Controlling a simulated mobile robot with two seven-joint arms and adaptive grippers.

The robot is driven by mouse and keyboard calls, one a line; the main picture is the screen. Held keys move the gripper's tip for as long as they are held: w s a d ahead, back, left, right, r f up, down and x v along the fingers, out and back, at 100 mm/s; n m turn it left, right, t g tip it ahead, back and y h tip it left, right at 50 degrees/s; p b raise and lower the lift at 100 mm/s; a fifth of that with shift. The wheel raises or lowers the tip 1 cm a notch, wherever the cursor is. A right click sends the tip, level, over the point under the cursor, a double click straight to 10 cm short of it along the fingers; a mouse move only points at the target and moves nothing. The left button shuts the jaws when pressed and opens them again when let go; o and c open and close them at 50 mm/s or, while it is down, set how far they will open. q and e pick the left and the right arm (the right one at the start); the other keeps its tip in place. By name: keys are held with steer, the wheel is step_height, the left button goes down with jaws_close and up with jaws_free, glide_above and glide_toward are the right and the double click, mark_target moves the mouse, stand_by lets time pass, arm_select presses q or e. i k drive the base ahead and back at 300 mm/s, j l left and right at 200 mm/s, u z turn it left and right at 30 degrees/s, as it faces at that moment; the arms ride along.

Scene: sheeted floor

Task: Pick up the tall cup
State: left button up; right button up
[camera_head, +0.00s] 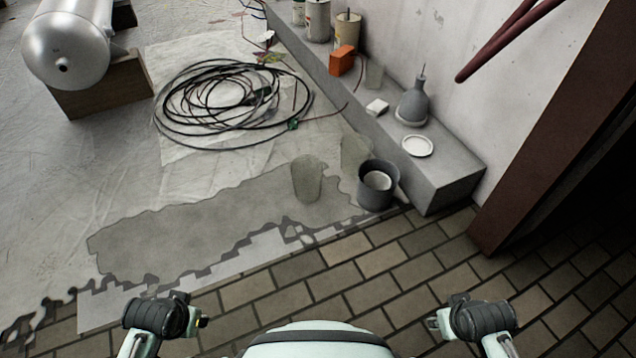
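A tall, see-through greyish cup (307,180) stands upright on the wet-looking grey patch of the sheeted floor, near the middle of the view. It seems empty. A second faint see-through vessel (356,151) stands behind it to the right, against the ledge. My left gripper (203,320) is at the lower left, and my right gripper (433,320) is at the lower right. Both are well apart from the cup, on the near side of it. Nothing shows in either gripper, and their fingers are too small and foreshortened to judge their opening.
A dark grey pot (366,195) with something pale inside stands right of the cup, beside a concrete ledge (455,176). The ledge bears a grey flask (413,106), white dish (417,146), orange block (341,61) and tins. Coiled black cable (165,118) lies behind. Brick floor in front is clear.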

mark_target(307, 170)
steer(key=i+j+z, duration=0.1)
steer(key=z, duration=0.35)
steer(key=i+j+z, duration=0.1)
steer(key=z, duration=0.35)
steer(key=j+z, duration=0.2)
steer(key=z, duration=0.2)
steer(key=i+j+z, duration=0.1)
steer(key=j+z, duration=0.2)
steer(key=j, duration=0.25)
steer(key=j+z, duration=0.3)
steer(key=j, duration=0.25)
steer(key=j+z, duration=0.2)
steer(key=j, duration=0.95)
